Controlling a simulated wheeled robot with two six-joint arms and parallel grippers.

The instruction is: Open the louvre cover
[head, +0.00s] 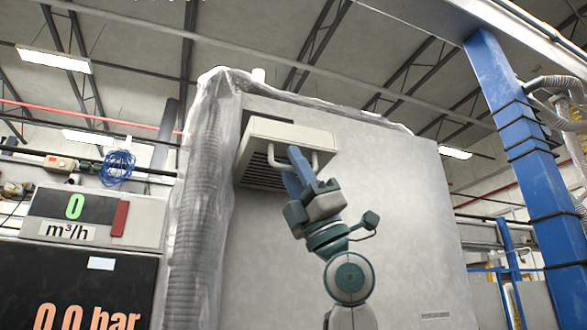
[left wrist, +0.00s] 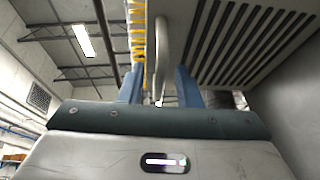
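The louvre cover (head: 290,133) is a beige, box-like hood with dark slats, high on a large grey cabinet. A pale bar handle (head: 277,160) runs along its lower front. In the left wrist view the slats (left wrist: 245,40) fill the upper right, and the curved handle (left wrist: 164,45) comes down between my fingers. My left gripper (head: 296,160) reaches up to the handle from below. Its blue fingers (left wrist: 158,88) stand apart on either side of the handle, with a gap visible at the left finger. Contact at the right finger is unclear. My right gripper is not in view.
Clear plastic wrap and a ribbed hose (head: 200,200) cover the cabinet's left edge. A display panel (head: 75,215) stands at the left. A blue steel column (head: 530,165) rises at the right.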

